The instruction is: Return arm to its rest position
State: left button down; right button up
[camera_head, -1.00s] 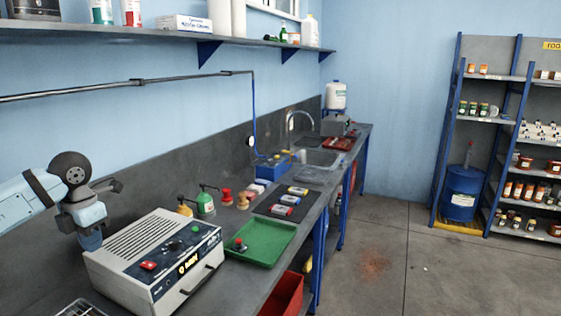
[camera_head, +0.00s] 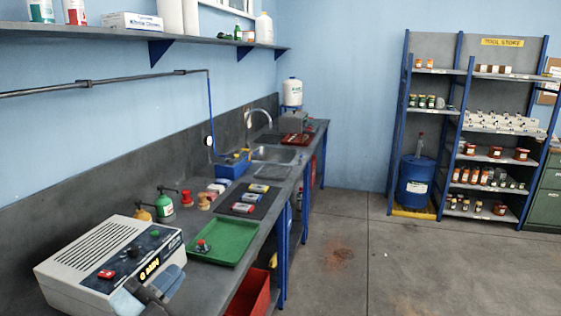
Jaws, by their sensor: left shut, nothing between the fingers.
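My left gripper (camera_head: 150,293) shows at the bottom edge of the head view, in light blue and dark grey. It is shut and empty, and overlaps the front of the white bench instrument (camera_head: 98,250) in the picture. I cannot tell the gap between them. The rest of my left arm is mostly cut off by the bottom edge. My right gripper is out of the picture.
A green tray (camera_head: 223,251) with a small red-topped item lies right of the instrument. Bottles (camera_head: 163,207) and a dark mat (camera_head: 236,212) with small packs lie behind it. A red bin (camera_head: 249,292) sits below the bench edge. The floor (camera_head: 400,265) at right is clear.

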pick_arm(q)
jog(key=s+a+f+n+g+y, duration=0.3)
jog(key=s+a+f+n+y, duration=0.1)
jog(key=f+n+y, duration=0.35)
jog(key=s+a+f+n+g+y, duration=0.2)
jog(key=s+a+f+n+y, duration=0.3)
jog(key=f+n, duration=0.3)
jog(key=s+d+f+n+g, duration=0.15)
jog(key=s+f+g, duration=0.3)
jog(key=s, duration=0.45)
jog(key=s+d+f+n+g, duration=0.1)
jog(key=s+f+n+g, duration=0.1)
jog(key=s+f+g, duration=0.45)
jog(key=w+d+f+m+t+h+p, duration=0.1)
jog(key=w+d+f+t+h+p, duration=0.2)
jog(key=d+f+t, duration=0.3)
jog(key=shift+w+d+f+t, duration=0.15)
jog(key=shift+w+f+t, duration=0.55)
jog(key=shift+f+t, duration=0.55)
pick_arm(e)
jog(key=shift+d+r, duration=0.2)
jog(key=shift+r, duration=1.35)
pick_arm(q)
jog(key=shift+r, duration=0.15)
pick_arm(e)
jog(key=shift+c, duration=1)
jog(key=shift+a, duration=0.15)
